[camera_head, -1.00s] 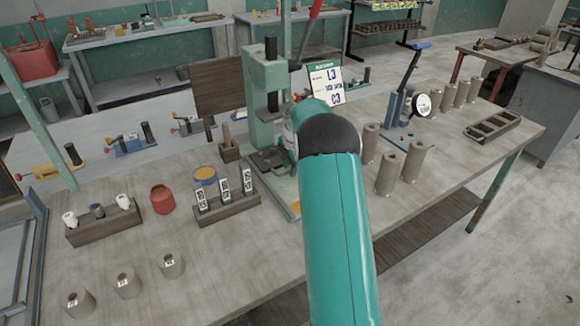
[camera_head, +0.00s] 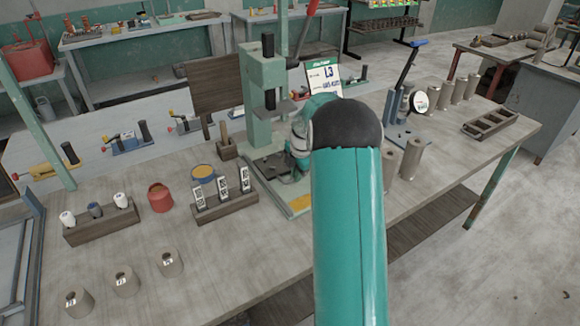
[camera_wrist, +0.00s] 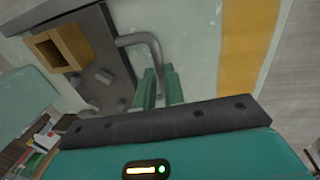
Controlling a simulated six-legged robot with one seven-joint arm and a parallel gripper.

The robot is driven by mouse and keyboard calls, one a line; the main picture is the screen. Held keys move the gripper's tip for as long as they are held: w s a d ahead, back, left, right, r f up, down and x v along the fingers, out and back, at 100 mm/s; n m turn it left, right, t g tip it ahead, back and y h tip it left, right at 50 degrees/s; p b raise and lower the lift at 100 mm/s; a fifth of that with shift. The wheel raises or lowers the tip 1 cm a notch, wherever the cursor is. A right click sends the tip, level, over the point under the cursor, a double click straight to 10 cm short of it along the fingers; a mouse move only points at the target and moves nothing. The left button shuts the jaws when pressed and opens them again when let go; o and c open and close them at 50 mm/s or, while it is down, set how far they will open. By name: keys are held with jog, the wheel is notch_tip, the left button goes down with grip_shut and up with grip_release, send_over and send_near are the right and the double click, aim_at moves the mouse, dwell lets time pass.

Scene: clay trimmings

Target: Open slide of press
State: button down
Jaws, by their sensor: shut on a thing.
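The green press (camera_head: 262,85) stands on the bench in the head view, with a dark plate (camera_head: 268,168) low at its front. My arm covers part of its right side. In the wrist view, a dark slide plate (camera_wrist: 115,65) carries a square hollow brown block (camera_wrist: 62,48). A bent grey bar handle (camera_wrist: 138,40) comes off the plate's side and runs down to my gripper (camera_wrist: 160,72). My gripper's two green fingers are closed on the handle's end. The exact contact is partly hidden between the fingers. In the head view my gripper is mostly hidden behind my arm.
A rack with three labelled tags (camera_head: 225,203) and a red pot (camera_head: 160,198) stand left of the press. Grey cylinders (camera_head: 410,160) and a lever device with a gauge (camera_head: 405,115) stand to the right. The bench's front middle is clear.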

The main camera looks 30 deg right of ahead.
jog(key=s, duration=1)
jog(key=shift+s+a, duration=0.1)
jog(key=shift+a, duration=0.3)
jog(key=c, duration=1.5)
grip_release()
jog(key=shift+d, duration=0.1)
jog(key=r, duration=0.4)
jog(key=s+r, duration=0.1)
jog(key=r, duration=0.4)
jog(key=s+r, duration=0.1)
jog(key=r, duration=0.3)
jog(key=shift+s+r, duration=0.25)
jog(key=shift+r, duration=0.05)
